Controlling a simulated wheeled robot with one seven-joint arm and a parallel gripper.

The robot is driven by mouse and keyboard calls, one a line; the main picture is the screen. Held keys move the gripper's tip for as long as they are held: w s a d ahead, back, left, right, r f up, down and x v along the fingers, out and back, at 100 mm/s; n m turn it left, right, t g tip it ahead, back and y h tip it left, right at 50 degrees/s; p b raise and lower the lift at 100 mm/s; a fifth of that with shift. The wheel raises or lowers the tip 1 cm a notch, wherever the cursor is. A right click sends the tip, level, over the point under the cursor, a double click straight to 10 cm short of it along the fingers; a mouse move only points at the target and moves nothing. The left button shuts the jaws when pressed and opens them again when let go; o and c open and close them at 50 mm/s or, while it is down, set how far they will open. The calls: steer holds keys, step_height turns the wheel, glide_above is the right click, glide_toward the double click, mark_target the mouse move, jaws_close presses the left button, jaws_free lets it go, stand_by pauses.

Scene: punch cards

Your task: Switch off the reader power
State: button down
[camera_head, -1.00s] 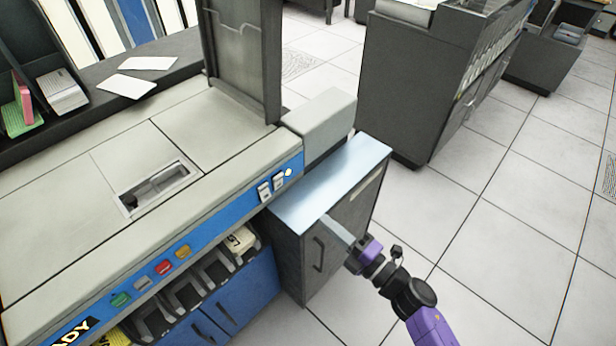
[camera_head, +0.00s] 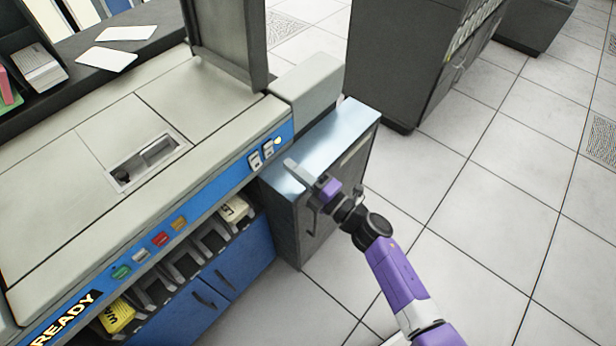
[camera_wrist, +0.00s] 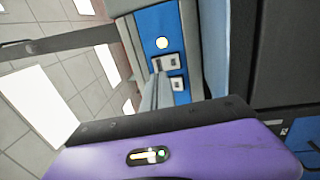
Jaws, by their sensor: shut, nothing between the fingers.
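Two white rocker switches sit at the right end of the reader's blue front strip, the left one (camera_head: 255,160) and the right one (camera_head: 268,149). A small pale round lamp (camera_head: 277,141) glows just right of them. The wrist view also shows the lamp (camera_wrist: 162,43) and the switches, one (camera_wrist: 167,62) partly behind my fingers and the other (camera_wrist: 177,84) beside them. My gripper (camera_head: 290,164) is shut and empty. It is in front of the strip, a little right of the switches, and appears apart from them. Labels on the switches are too small to read.
A grey cabinet (camera_head: 321,143) with a shiny top stands right of the reader, behind my gripper. Coloured buttons (camera_head: 160,239) and card pockets (camera_head: 208,242) lie farther left along the reader. The tiled floor (camera_head: 470,250) to the right is clear.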

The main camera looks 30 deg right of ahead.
mark_target(269, 149)
steer(key=shift+p+x, duration=0.3)
steer(key=shift+x, duration=2.35)
